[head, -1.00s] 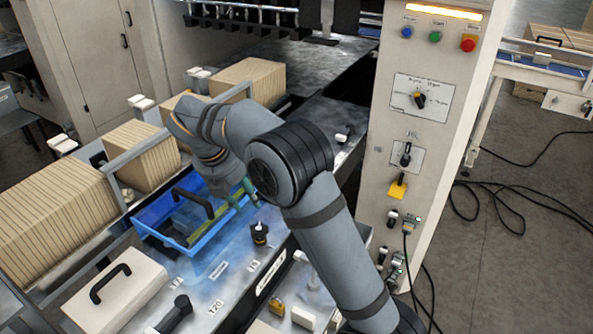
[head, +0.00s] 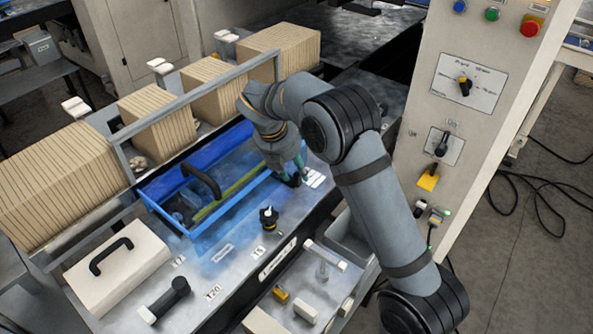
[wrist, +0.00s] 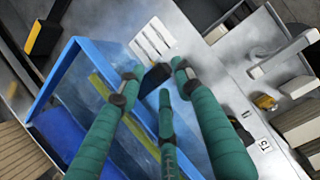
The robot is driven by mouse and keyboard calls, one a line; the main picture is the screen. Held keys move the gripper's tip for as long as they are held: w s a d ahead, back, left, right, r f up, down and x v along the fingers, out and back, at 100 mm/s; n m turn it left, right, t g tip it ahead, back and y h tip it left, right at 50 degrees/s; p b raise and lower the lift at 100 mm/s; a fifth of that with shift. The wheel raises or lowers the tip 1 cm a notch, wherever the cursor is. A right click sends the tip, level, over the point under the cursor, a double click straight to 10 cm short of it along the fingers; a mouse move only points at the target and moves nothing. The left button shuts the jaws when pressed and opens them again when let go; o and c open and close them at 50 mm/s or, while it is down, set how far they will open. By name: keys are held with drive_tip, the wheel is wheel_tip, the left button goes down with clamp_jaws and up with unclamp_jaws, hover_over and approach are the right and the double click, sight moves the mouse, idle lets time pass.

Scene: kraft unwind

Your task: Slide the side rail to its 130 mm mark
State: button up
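My gripper (head: 291,177) is low over the worktop at the right end of the blue tray-like frame (head: 170,217). In the wrist view my gripper (wrist: 157,80) has its green fingers spread. A small dark block (wrist: 155,77) shows between the fingertips; whether they touch it is unclear. White label strips (wrist: 153,41) lie just beyond it, and also show in the head view (head: 314,179). A yellow strip (wrist: 101,88) runs along the inside of the blue frame. I cannot tell for sure which part is the side rail, and no 130 mm mark is readable.
A black knob (head: 268,217) stands on the worktop in front of the blue frame. A white box with a black handle (head: 118,268) is at front left. Kraft stacks (head: 158,122) line the back. A control panel (head: 470,85) stands to the right.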

drive_tip(key=shift+x, duration=1.1)
drive_tip(key=shift+c, duration=1.1)
clamp_jaws()
